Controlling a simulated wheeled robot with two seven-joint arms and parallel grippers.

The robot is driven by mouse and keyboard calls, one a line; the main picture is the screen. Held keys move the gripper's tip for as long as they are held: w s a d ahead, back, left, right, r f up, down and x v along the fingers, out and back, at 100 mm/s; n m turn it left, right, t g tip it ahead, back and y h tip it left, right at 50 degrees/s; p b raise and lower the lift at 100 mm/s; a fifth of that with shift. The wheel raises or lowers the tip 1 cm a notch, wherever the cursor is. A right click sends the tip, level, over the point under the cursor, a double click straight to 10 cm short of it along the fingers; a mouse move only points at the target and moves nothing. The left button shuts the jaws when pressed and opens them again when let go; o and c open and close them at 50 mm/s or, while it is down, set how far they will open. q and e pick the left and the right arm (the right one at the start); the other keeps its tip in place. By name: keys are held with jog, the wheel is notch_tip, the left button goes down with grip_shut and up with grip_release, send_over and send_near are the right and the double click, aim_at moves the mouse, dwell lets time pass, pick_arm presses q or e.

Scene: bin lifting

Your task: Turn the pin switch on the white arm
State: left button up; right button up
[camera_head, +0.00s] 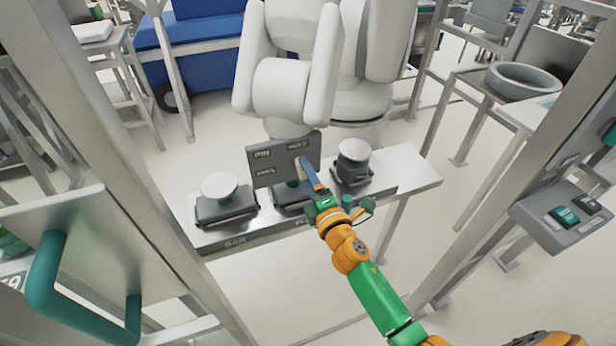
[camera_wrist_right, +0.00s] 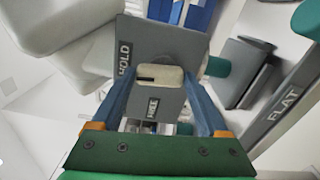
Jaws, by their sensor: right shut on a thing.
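The white arm (camera_head: 282,90) stands beyond the bench in the head view, with a grey plate (camera_head: 268,173) at its lower end. The same plate (camera_wrist_right: 178,45) fills the middle of the right wrist view, with a HOLD label at its left. A pale pin switch (camera_wrist_right: 158,76) with a dark slot sits on the plate, between my blue fingers. A small label, blurred, is just below it. My right gripper (camera_head: 305,168) reaches up from the lower right and is shut on the switch. The switch is mostly hidden by the fingers in the head view. My left gripper is not in view.
A grey-white bench (camera_head: 412,178) stands below the plate, carrying dark bases with round pale tops. A steel frame with a teal handle (camera_head: 45,270) is at the left. A control box (camera_head: 562,218) is at the right. Open floor lies in front of the bench.

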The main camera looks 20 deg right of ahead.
jog(key=shift+m, duration=0.6)
jog(key=o, duration=1.2)
jog(key=shift+o, duration=0.2)
jog(key=s, duration=0.7)
jog(key=shift+b, duration=0.3)
jog(key=shift+d, duration=0.1)
jog(key=shift+f, duration=0.1)
